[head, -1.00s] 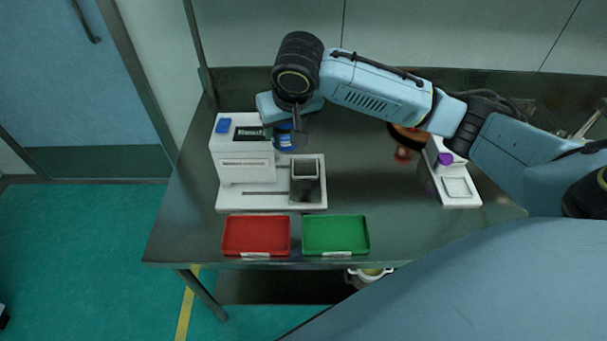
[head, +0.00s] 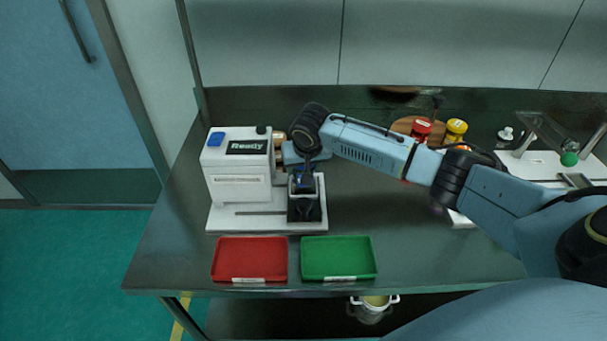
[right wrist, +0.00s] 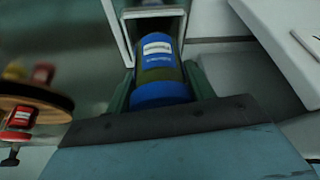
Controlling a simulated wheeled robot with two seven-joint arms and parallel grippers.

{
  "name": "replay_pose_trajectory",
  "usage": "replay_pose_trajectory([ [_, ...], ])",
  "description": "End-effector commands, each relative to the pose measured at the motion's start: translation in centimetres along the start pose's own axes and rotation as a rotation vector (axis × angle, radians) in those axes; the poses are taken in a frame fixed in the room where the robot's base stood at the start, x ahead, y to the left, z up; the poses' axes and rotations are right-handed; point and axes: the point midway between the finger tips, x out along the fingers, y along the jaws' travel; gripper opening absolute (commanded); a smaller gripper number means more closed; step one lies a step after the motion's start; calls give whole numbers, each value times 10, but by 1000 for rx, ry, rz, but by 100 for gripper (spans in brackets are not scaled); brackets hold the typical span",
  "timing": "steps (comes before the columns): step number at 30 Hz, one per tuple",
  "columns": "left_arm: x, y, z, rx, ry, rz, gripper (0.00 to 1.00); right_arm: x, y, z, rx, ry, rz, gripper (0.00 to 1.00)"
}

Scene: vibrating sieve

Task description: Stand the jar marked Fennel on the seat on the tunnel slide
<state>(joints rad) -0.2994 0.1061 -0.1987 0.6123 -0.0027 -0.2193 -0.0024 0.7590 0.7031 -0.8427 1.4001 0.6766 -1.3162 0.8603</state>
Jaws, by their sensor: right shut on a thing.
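A white machine (head: 238,185) with a "Ready" display stands at the left of the table. Its base (head: 255,222) carries a dark, white-rimmed square box (head: 306,208), which seems to be the tunnel slide. My right gripper (head: 305,182) is at the top of this box, shut on a blue-ended jar. In the right wrist view the jar (right wrist: 158,72) sits between the two fingers, with a white-and-blue label too blurred to read. The white frame (right wrist: 122,35) of the box surrounds its far end. The seat is hidden, and I cannot tell whether the jar touches it. My left gripper is out of view.
A red tray (head: 250,259) and a green tray (head: 338,258) lie in front of the machine. A round wooden stand with a red-lidded jar (head: 421,129) and a yellow-lidded jar (head: 456,130) is behind my arm. White equipment (head: 535,165) stands at the right. Table space right of the green tray is clear.

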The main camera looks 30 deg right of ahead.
Motion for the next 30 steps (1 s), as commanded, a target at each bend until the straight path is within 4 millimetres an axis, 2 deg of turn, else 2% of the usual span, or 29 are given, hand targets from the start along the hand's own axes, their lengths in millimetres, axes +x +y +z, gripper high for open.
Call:
replay_pose_trajectory([
  [1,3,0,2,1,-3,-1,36,8,0,3,1,0,0,29],
  [4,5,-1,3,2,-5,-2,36,16,0,6,0,2,0,29],
  [16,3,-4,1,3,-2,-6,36,19,0,8,1,1,0,29],
  [17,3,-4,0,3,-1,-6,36,19,0,8,1,1,0,56],
  [21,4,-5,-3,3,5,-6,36,19,0,8,1,1,0,74],
  [30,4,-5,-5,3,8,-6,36,18,0,7,0,2,0,75],
])
